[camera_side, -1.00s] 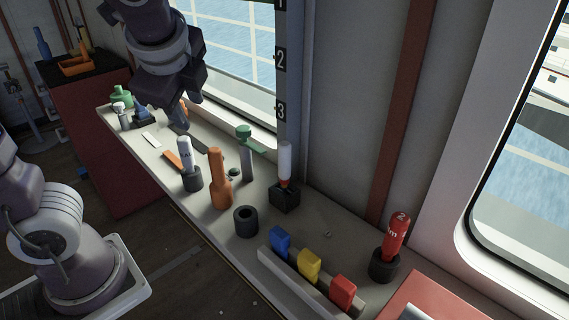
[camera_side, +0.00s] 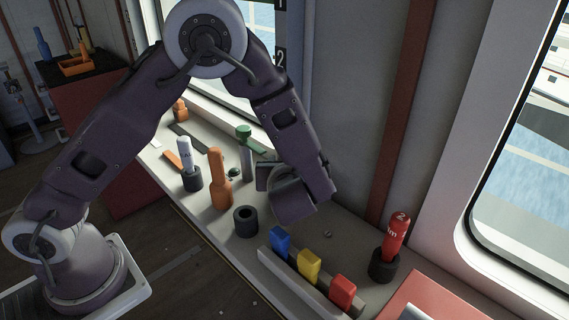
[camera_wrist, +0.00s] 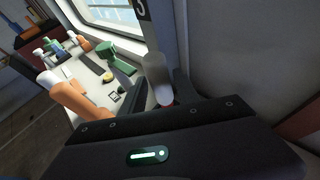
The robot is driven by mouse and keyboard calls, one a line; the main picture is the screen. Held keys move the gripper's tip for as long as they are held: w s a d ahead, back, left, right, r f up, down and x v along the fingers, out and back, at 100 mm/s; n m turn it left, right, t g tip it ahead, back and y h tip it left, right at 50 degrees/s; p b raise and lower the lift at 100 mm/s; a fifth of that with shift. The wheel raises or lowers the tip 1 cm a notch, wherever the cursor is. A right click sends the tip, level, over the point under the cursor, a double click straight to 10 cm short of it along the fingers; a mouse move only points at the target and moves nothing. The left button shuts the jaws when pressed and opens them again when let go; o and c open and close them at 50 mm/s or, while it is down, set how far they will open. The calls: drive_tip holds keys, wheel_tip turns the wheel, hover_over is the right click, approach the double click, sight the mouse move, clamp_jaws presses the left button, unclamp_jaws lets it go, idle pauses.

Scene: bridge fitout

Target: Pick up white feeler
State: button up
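The wrist view shows a white, rounded cylinder (camera_wrist: 158,72) close in front of my gripper, beside the wall; its lower end is hidden behind the gripper body. In the side view my gripper (camera_side: 268,177) is low over the bench, in front of where a white-topped tool stood upright in a black block, so both are hidden there. I cannot tell whether the fingers touch the cylinder or how far apart they are. A flat white strip (camera_side: 155,143) also lies at the far end of the bench, partly behind my arm. I cannot tell for certain which is the feeler.
Near my gripper stand an orange bottle-shaped tool (camera_side: 218,180), a white tool (camera_side: 185,153) in a black holder, an empty black ring (camera_side: 246,222) and a green-topped tool (camera_side: 245,150). A rack holds blue, yellow and red blocks (camera_side: 309,266). A red tool (camera_side: 396,238) stands right.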

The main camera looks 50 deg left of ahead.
drive_tip(key=x, duration=0.4)
drive_tip(key=shift+w+f, duration=0.1)
clamp_jaws()
